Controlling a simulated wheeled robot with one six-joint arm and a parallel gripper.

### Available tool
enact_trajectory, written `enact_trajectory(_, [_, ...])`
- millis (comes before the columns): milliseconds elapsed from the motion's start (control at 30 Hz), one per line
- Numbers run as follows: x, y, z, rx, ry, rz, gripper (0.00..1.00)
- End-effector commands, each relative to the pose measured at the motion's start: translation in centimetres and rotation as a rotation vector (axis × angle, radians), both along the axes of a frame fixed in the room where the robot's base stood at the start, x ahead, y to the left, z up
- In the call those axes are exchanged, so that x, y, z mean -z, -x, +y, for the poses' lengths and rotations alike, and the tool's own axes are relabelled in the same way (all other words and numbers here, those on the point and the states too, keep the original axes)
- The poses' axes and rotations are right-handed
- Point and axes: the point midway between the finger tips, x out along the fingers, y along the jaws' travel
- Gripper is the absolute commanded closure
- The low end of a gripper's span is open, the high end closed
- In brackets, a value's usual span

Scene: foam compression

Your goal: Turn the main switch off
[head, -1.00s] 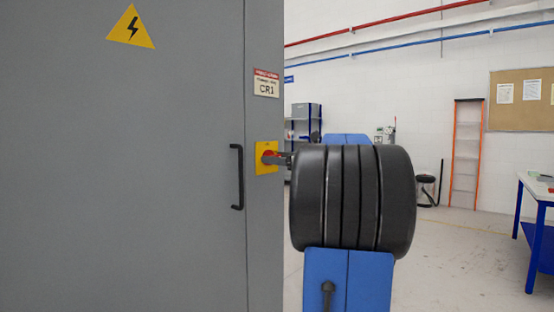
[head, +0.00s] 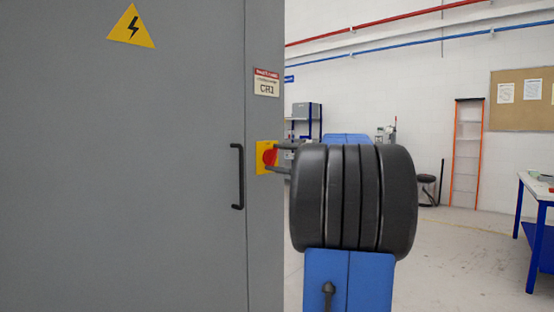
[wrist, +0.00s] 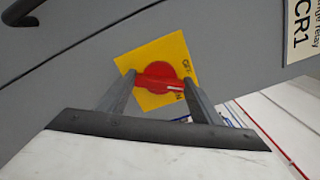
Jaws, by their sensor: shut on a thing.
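The main switch is a red round knob with a raised handle (wrist: 160,83) on a yellow plate (wrist: 150,53). It is on the grey cabinet's right-hand strip; the knob also shows in the head view (head: 269,157). My gripper (wrist: 158,86) is shut on the knob's handle, one finger at each end. In the head view its two fingers (head: 280,157) reach the knob from the right, one above the other. A white mark on the handle points right in the wrist view, near small lettering that I cannot read surely.
The grey cabinet (head: 120,200) fills the left, with a black door handle (head: 238,177) left of the switch. A CR1 label (head: 266,83) is above the switch. A workbench (head: 540,185) stands far right.

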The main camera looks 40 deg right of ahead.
Motion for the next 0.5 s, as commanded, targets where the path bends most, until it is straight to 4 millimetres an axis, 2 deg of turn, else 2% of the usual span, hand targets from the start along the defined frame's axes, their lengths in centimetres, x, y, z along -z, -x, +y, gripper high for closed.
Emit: enact_trajectory(500, [0.24, 0.01, 0.06, 0.0, 0.413, -0.031, 0.63])
